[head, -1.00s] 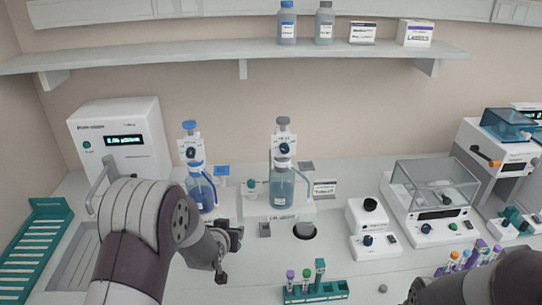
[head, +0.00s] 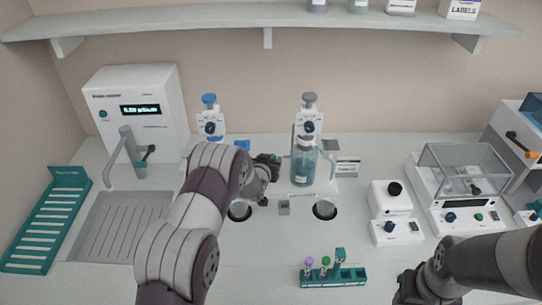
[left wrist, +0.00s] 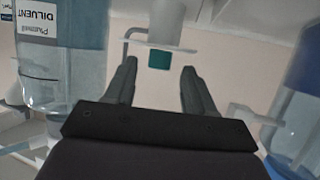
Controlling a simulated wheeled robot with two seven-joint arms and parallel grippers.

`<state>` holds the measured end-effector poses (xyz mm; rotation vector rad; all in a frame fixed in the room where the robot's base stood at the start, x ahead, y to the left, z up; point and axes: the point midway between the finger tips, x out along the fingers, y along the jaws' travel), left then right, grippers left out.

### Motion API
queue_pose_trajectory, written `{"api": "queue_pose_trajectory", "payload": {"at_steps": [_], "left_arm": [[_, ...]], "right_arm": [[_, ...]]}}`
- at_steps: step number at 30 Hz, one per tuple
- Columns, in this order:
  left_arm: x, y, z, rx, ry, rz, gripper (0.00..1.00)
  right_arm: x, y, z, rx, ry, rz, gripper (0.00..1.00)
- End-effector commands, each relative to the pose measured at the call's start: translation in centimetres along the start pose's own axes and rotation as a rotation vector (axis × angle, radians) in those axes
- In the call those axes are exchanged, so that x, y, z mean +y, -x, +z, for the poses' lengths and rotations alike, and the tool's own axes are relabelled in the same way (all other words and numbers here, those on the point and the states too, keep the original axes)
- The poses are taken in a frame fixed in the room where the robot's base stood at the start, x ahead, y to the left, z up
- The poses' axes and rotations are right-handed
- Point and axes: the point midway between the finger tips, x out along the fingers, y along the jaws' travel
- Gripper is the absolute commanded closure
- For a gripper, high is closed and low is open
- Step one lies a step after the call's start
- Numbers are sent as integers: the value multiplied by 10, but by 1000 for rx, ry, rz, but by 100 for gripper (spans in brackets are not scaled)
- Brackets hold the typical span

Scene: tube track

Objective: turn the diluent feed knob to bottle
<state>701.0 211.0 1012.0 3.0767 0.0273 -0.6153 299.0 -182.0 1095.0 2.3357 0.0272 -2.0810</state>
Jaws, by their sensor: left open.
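A small teal knob (left wrist: 159,60) on a white round fitting shows in the left wrist view, between and beyond my fingertips. My left gripper (left wrist: 159,70) is open and empty, its two dark fingers on either side of the knob's line of sight; I cannot tell how far off the knob is. In the head view my left gripper (head: 270,165) is between the two dispenser bottles and hides most of this spot. The diluent bottle (head: 304,165) stands just right of it, and its label shows upside down in the left wrist view (left wrist: 42,22). My right gripper (head: 408,288) is low at the right, its fingers unclear.
The blue-capped dispenser (head: 210,122) stands left, partly behind my left arm. A water unit (head: 135,105) with a tap and sink (head: 112,225) is further left. A teal tube rack (head: 333,276) sits in front. Small white control boxes (head: 390,197) and a balance are at the right.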

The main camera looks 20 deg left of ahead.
Motion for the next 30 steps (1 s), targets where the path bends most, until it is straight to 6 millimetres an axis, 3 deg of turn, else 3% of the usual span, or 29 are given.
{"api": "queue_pose_trajectory", "payload": {"at_steps": [6, 16, 21, 26, 30], "left_arm": [[0, -22, 0, -1, 0, 0, 46], [0, -26, 0, -1, 0, 0, 46], [0, -25, 0, -1, 0, 0, 100], [1, -26, 1, 1, 3, -7, 100], [3, -28, 3, 6, 32, -76, 100]], "right_arm": [[0, 5, 0, 0, 0, 0, 57], [0, 5, 0, 0, 0, 0, 57], [0, 5, 0, 0, 0, 0, 57], [0, 2, 0, 0, 0, 0, 57], [0, -14, 2, 0, 0, 0, 57]]}}
